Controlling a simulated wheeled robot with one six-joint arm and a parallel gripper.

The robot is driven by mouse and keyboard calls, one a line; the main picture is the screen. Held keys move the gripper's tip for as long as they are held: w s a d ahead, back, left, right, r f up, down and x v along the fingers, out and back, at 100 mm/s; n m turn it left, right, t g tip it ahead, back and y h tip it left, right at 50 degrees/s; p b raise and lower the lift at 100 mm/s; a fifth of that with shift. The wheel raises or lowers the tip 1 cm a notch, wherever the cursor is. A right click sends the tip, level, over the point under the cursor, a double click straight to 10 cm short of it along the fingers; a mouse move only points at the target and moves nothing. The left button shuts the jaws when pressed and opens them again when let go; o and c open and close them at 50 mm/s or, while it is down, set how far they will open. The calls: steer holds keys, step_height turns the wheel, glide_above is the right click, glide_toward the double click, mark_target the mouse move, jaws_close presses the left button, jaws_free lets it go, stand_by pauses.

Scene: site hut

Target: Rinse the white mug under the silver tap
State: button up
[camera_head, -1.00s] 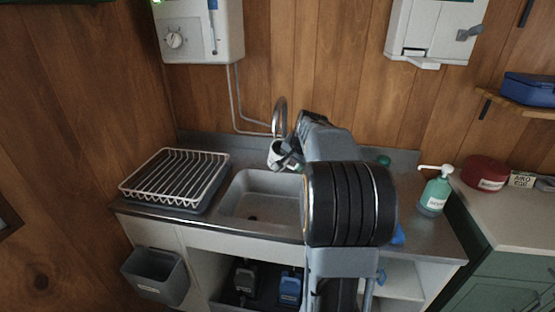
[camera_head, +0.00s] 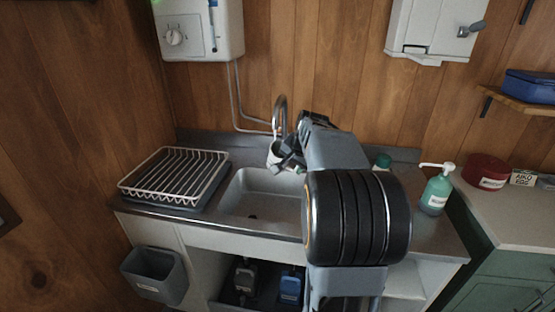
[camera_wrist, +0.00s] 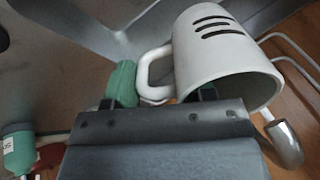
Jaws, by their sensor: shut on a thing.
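The white mug (camera_head: 273,155) is in my gripper, held up beneath the silver tap (camera_head: 280,115) at the back of the sink. In the wrist view the mug (camera_wrist: 222,55) shows dark stripes on its side, and its handle is at my gripper (camera_wrist: 165,95), which is shut on it. The mug appears tilted in the wrist view. The tap's end (camera_wrist: 287,145) shows beside the mug's rim there. My gripper (camera_head: 285,162) is partly hidden by my arm in the head view. I cannot see any water running.
A dish rack (camera_head: 175,178) stands left of the sink basin (camera_head: 262,192). A green soap bottle (camera_head: 435,192) stands on the right of the counter (camera_head: 425,232). A grey bin (camera_head: 155,275) hangs at the front left. A green item shows beside the handle in the wrist view (camera_wrist: 121,84).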

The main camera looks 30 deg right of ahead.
steer(key=shift+s+a+b, duration=0.15)
steer(key=shift+s+b, duration=0.2)
steer(key=shift+s, duration=0.6)
steer(key=shift+s+a+b, duration=0.2)
steer(key=shift+s+b, duration=0.15)
steer(key=shift+s, duration=0.6)
steer(key=shift+s+a+b, duration=0.15)
steer(key=shift+s+b, duration=0.2)
steer(key=shift+s, duration=0.6)
steer(key=s+r+p, duration=0.1)
steer(key=s+r, duration=0.3)
steer(key=s, duration=0.1)
steer(key=shift+a+p, duration=0.3)
steer(key=shift+a, duration=0.1)
steer(key=shift+w, duration=0.1)
